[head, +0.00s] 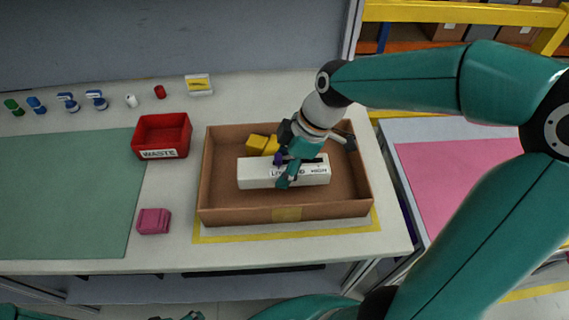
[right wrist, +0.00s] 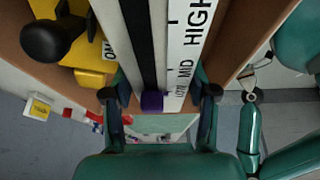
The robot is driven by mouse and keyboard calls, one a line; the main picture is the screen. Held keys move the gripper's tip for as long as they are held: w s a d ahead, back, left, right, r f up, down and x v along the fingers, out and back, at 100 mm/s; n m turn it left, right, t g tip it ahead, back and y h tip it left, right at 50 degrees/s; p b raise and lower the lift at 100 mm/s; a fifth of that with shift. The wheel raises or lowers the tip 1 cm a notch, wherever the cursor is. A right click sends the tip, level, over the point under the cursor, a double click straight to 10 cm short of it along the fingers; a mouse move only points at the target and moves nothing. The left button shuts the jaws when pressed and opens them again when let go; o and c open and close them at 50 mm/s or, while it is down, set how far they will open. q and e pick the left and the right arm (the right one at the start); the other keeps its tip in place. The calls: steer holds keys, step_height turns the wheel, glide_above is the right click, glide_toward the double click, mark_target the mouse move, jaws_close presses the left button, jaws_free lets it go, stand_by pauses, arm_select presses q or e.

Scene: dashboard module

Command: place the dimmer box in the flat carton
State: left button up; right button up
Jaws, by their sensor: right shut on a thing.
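The dimmer box (head: 254,173) is a long white box with a dark slot, a purple slider knob and LOW, MID, HIGH marks. It lies lengthwise within the outline of the brown flat carton (head: 290,213); whether it touches the floor I cannot tell. My right gripper (head: 287,168) is over its middle. In the right wrist view the fingers of the right gripper (right wrist: 162,103) close on both sides of the dimmer box (right wrist: 188,55), around the purple knob (right wrist: 152,101). A dark tip at the bottom edge may be my left gripper (head: 188,316), mostly cut off.
A yellow part (head: 257,143) sits in the carton behind the dimmer box; it has a black knob (right wrist: 52,40). A red WASTE bin (head: 161,137) and a pink block (head: 154,221) stand left of the carton. The green mat (head: 65,195) is clear.

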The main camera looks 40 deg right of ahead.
steer(key=shift+f, duration=0.15)
steer(key=o, duration=1.3)
steer(key=shift+r+p, duration=0.65)
steer(key=shift+r, duration=0.05)
steer(key=v, duration=1.1)
steer(key=shift+s+d+r, duration=0.15)
steer(key=shift+s+r, duration=0.05)
